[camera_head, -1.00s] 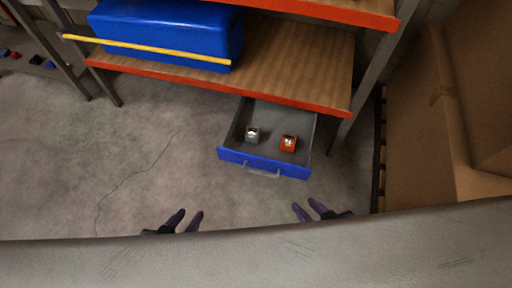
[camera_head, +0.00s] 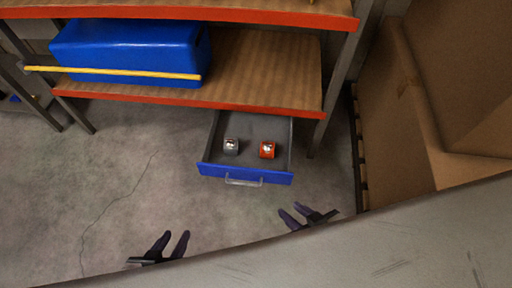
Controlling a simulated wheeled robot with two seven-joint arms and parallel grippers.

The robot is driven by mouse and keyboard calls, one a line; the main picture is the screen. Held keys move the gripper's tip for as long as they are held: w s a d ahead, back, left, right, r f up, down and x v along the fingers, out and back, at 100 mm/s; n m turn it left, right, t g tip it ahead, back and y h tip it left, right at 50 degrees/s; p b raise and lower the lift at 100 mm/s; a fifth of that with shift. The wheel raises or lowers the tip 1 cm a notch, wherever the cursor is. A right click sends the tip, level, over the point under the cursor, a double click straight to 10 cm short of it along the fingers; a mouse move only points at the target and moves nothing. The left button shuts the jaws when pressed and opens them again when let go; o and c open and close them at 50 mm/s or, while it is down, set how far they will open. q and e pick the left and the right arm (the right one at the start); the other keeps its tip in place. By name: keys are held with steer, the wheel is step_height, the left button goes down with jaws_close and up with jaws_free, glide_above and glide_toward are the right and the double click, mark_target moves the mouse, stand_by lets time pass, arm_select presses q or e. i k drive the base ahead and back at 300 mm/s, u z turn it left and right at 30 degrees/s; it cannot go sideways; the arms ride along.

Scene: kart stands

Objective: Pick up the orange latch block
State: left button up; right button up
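The orange latch block (camera_head: 267,150) sits in the right part of an open drawer (camera_head: 259,130) with a blue front. A grey block (camera_head: 231,146) of similar size sits to its left in the same drawer, apart from it. My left gripper (camera_head: 174,241) is open and empty over the floor, below and left of the drawer. My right gripper (camera_head: 291,214) is open and empty, below and slightly right of the drawer front. Neither gripper touches anything.
The drawer hangs under a wooden shelf (camera_head: 265,70) with an orange edge. Large cardboard boxes (camera_head: 395,120) stand at the right. Concrete floor (camera_head: 110,160) is clear at the left.

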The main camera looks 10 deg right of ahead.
mark_target(263, 154)
steer(key=u, duration=1.25)
steer(key=i, duration=1.8)
steer(key=z, duration=3.05)
